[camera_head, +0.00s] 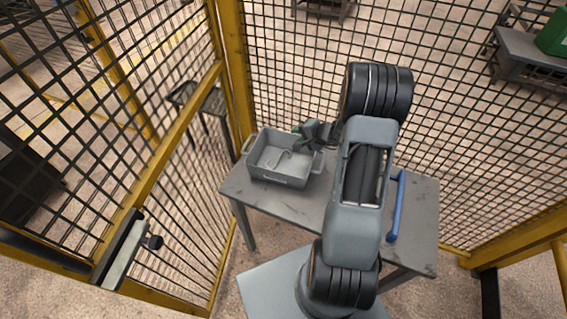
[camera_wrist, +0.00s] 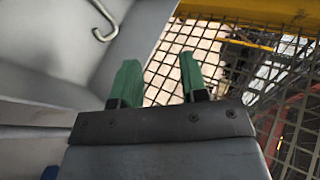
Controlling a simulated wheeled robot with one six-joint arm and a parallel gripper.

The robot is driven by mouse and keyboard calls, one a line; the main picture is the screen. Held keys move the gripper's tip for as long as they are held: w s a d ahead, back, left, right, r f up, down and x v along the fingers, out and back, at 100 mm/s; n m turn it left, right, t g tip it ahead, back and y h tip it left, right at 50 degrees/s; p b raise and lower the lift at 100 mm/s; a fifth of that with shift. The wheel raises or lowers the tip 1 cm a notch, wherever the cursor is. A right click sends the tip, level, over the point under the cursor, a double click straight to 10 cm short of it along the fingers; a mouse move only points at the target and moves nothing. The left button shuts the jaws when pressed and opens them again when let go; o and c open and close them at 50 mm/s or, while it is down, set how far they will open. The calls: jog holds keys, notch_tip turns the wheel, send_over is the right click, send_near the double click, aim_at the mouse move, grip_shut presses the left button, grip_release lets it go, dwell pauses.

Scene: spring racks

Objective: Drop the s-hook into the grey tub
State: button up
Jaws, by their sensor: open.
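The grey tub (camera_head: 284,180) stands at the left end of the grey table, with a handle at each end. The s-hook (camera_head: 283,160) lies inside the tub, a thin pale metal curve against the tub's inside. In the wrist view the s-hook (camera_wrist: 104,20) shows at the upper left, and the tub's grey wall (camera_wrist: 66,45) fills the left side. My gripper (camera_wrist: 158,80) has two green fingertips set apart with nothing between them. In the head view my gripper (camera_head: 298,129) is at the tub's back right rim, apart from the s-hook.
The table (camera_head: 420,235) has a blue bar (camera_head: 397,207) along its right part. Yellow-framed mesh fencing (camera_head: 235,70) closes off the back and left. My arm hides the table's middle. A strip of tabletop in front of the tub is clear.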

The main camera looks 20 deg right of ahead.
jog(key=b+v, duration=0.1)
jog(key=v, duration=1.2)
jog(key=s+a+n+g+h, duration=0.1)
jog(key=s+a+n+g, duration=0.3)
jog(key=s+a+g, duration=0.45)
jog(key=s+a+r+n+t+h, duration=0.2)
jog(key=s+a+r+n+h, duration=0.1)
jog(key=a+r+n, duration=0.5)
jog(key=a+h, duration=0.1)
jog(key=a, duration=0.2)
jog(key=shift+s+a+r+n, duration=0.25)
jog(key=shift+s+a+n, duration=0.1)
jog(key=shift+n, duration=0.05)
jog(key=shift+c, duration=0.5)
dwell(0.3)
